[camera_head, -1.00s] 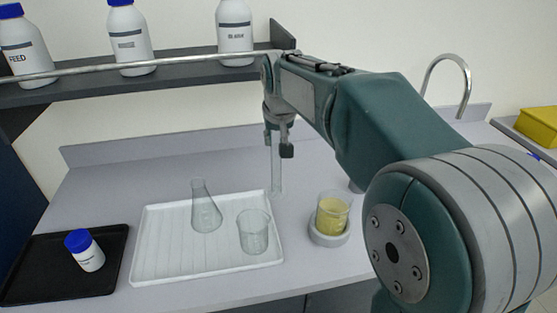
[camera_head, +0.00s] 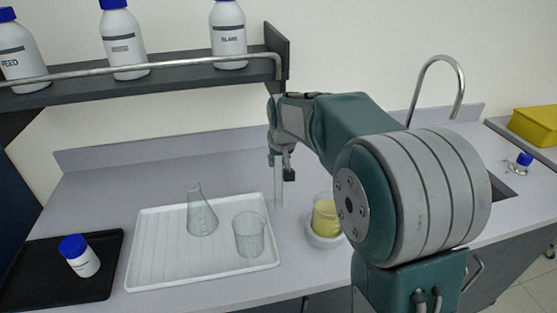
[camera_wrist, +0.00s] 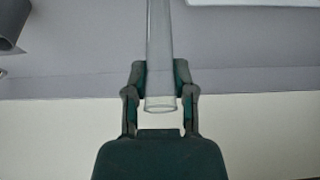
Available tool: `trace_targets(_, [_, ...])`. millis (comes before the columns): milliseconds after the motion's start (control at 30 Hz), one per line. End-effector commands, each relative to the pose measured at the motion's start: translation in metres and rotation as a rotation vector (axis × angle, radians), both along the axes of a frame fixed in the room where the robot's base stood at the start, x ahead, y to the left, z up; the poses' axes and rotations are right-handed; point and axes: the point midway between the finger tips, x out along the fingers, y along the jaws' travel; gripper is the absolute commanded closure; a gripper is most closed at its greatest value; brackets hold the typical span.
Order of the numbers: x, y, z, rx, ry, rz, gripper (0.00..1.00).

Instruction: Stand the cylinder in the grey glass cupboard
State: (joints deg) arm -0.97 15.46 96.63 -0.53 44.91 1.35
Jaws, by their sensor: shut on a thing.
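My gripper (camera_head: 281,163) is shut on the clear glass cylinder (camera_head: 278,188), which hangs upright below the fingers, right of the white tray. In the wrist view the cylinder (camera_wrist: 160,50) runs between the two fingers of my gripper (camera_wrist: 161,88), with its round rim near the fingertips. I cannot tell whether the cylinder's lower end touches the bench. No grey glass cupboard shows clearly in either view.
A white ribbed tray (camera_head: 150,262) holds a conical flask (camera_head: 201,215) and a beaker (camera_head: 249,236). A railed shelf (camera_head: 180,84) with bottles hangs above. A black tray (camera_head: 40,285) is at left.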

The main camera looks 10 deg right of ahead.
Motion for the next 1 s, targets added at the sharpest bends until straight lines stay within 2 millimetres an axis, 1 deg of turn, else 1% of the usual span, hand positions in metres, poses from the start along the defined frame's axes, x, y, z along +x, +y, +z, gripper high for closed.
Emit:
trace_targets(33, [0.0, 0.0, -0.002, 0.0, 0.001, 0.0, 1.0])
trace_targets(67, [0.0, 0.0, -0.001, 0.0, 0.001, 0.0, 0.53])
trace_targets(100, [0.0, 0.0, -0.001, 0.0, 0.001, 0.0, 0.35])
trace_targets(133, [0.0, 0.0, -0.001, 0.0, 0.001, 0.0, 0.32])
trace_targets(467, [0.0, 0.0, -0.001, 0.0, 0.001, 0.0, 0.32])
trace_targets(567, [-0.001, 0.0, 0.004, 0.0, 0.0, 0.0, 0.32])
trace_targets(667, [-0.006, 0.0, 0.017, 0.0, -0.003, 0.0, 0.32])
trace_targets(1000, [-0.033, 0.0, 0.081, 0.0, -0.004, 0.0, 0.32])
